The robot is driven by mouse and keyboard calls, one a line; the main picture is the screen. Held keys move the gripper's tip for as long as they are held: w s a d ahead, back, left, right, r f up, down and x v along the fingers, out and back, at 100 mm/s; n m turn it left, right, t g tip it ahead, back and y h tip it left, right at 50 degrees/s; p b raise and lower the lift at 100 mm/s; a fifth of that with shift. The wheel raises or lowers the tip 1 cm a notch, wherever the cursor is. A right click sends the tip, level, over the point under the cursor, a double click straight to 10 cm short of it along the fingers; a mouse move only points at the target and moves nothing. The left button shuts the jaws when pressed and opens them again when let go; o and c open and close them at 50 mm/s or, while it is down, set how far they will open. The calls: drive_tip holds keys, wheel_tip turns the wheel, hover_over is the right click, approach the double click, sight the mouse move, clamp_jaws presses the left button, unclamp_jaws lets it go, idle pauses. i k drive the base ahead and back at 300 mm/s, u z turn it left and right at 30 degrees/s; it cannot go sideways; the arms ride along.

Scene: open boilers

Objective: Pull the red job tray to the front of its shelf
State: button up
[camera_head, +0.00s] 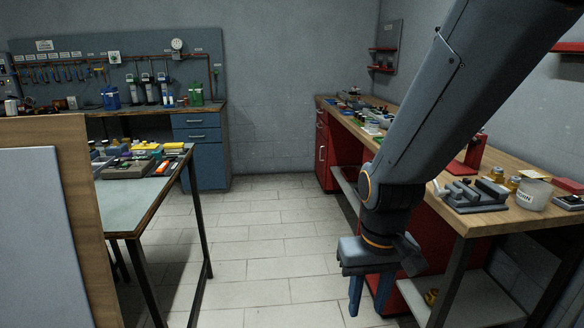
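I cannot pick out a red job tray for certain in the head view. My gripper (368,308) hangs down over the tiled floor at the front of the right-hand bench. Its two fingers point down and stand apart with nothing visible between them. My arm crosses the upper right of the view and hides part of the right-hand bench and the wall behind it. Small red wall shelves (383,49) are at the back right, and what they hold is too small to tell.
The right wooden-topped bench (510,217) holds a grey vise (476,194) and a white tub (534,195). Its lower shelf (478,303) is close to my gripper. A red cabinet (326,155) stands under it. A left table (130,208) carries trays. Floor (265,240) between is clear.

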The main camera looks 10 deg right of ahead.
sight(349, 174)
drive_tip(key=i, duration=2.65)
drive_tip(key=z, duration=1.5)
